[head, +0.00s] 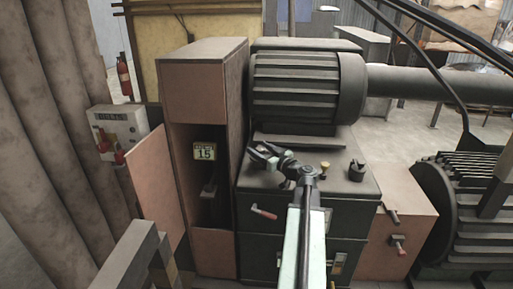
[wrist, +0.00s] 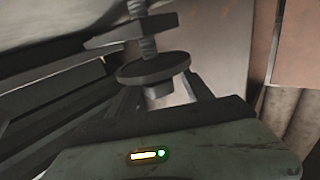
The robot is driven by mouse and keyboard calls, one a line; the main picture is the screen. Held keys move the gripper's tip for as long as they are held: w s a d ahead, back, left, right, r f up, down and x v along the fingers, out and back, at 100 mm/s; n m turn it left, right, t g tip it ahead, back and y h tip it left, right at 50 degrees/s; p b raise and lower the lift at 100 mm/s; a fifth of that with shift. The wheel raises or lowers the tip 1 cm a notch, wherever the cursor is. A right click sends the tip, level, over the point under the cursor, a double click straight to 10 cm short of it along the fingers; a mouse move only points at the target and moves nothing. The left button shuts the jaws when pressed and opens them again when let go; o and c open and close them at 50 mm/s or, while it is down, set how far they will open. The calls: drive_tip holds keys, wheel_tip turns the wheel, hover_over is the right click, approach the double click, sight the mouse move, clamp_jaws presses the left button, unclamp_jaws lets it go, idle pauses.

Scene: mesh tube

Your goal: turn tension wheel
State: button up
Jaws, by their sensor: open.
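A dark round wheel (wrist: 153,68) on a threaded rod (wrist: 147,38) shows at the upper middle of the wrist view. A flat dark plate (wrist: 115,38) sits on the same rod above it. I take this for the tension wheel; I cannot pick it out surely in the head view. My gripper (head: 257,156) is open and empty, in front of the dark machine and right of the tall open cabinet (head: 205,85). The wheel appears beyond my gripper; I cannot tell whether they touch.
The cabinet's pinkish door (head: 154,185) stands open to the left. Inside hangs a small sign (head: 205,151) reading 15. A big ribbed motor (head: 305,85) sits behind my arm. A grey control box (head: 120,128) is further left.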

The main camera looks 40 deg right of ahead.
drive_tip(key=shift+w+d, duration=0.15)
drive_tip(key=shift+w, duration=0.55)
drive_tip(key=shift+w+d, duration=0.15)
drive_tip(key=shift+w, duration=0.5)
drive_tip(key=c, duration=1.1)
drive_tip(key=shift+s+a, duration=0.1)
clamp_jaws()
